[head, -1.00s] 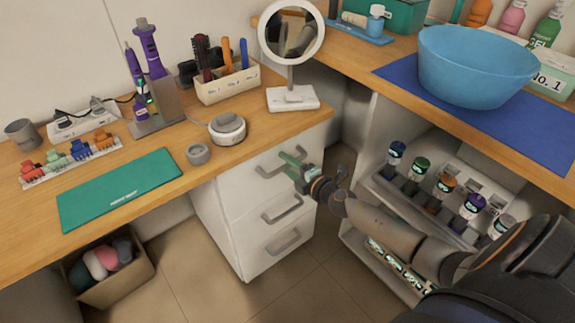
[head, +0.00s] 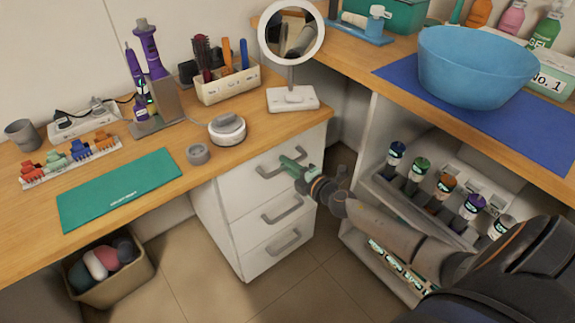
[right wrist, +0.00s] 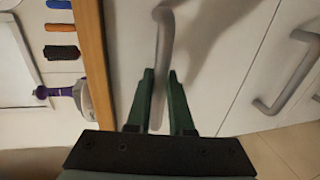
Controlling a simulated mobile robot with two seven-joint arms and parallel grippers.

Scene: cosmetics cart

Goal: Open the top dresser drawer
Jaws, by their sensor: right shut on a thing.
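The white dresser (head: 238,218) under the wooden counter has three drawers, each with a grey bar handle. The top drawer (head: 240,192) looks closed, its front level with the drawers below. My right gripper (head: 291,163) is at the top drawer's handle (head: 268,170). In the right wrist view the handle (right wrist: 163,50) runs between the two green fingers of my right gripper (right wrist: 160,95), which is shut on it. The fingers partly hide the handle in the head view. My left gripper is out of view.
The middle drawer's handle (head: 282,210) is just below. An open shelf unit (head: 362,190) with several bottles stands to the right, close to my right arm. A round mirror (head: 291,35) stands on the counter above. The floor (head: 195,270) before the dresser is clear.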

